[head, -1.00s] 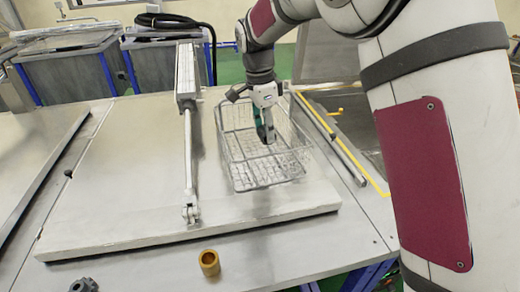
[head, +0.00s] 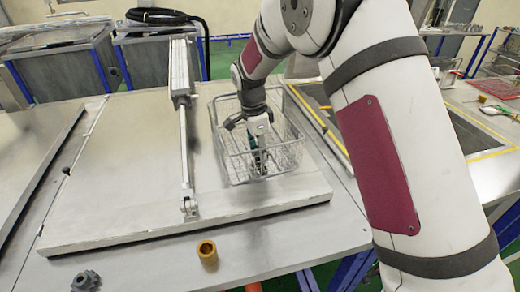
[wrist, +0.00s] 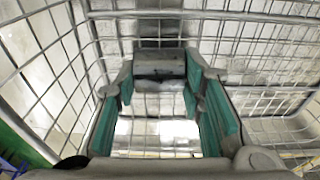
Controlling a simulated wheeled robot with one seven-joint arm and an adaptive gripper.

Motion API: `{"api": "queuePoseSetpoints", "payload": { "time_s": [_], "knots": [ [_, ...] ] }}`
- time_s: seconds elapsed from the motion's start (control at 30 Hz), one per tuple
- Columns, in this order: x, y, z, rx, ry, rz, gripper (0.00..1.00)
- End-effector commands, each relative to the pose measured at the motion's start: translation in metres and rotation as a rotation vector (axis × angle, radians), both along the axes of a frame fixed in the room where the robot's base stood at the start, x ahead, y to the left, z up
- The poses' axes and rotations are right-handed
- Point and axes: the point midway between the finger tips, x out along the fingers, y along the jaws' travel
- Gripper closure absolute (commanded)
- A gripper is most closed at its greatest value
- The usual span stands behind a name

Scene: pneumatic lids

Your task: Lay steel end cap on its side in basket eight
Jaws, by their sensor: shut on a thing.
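The wire basket (head: 232,182) stands on the steel lid at the middle of the head view; no number shows on it. My gripper (head: 257,162) reaches down inside it, its fingers behind the front wires. In the wrist view, my gripper (wrist: 160,88) has its teal-padded fingers apart with a grey metal piece, which looks like the steel end cap (wrist: 158,66), between their tips. Basket wires (wrist: 60,62) surround the fingers. The end cap cannot be made out in the head view, and I cannot tell if it touches the basket floor.
A brass ring (head: 207,252) and a dark grey fitting (head: 86,281) lie on the front table edge. Grey bins (head: 63,68) stand behind. The lid's left half is clear.

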Motion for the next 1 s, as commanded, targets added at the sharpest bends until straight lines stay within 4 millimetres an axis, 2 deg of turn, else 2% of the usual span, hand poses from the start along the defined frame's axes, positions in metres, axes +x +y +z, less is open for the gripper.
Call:
{"api": "queuePoseSetpoints", "payload": {
  "time_s": [0.07,0.1,0.17,0.2,0.57,0.77,1.0],
  "knots": [
    [0.000,0.000,-0.002,0.000,0.000,0.000,1.00],
    [0.000,0.000,-0.003,0.000,0.001,0.000,0.60],
    [0.000,0.000,-0.002,0.000,0.001,0.000,0.46],
    [0.000,0.000,-0.002,0.000,0.001,0.000,0.44],
    [0.000,0.000,0.003,0.000,-0.001,0.000,0.44],
    [0.001,0.004,0.031,0.002,-0.005,0.003,0.44],
    [-0.001,0.010,0.080,0.001,-0.005,0.002,0.44]
  ]
}}
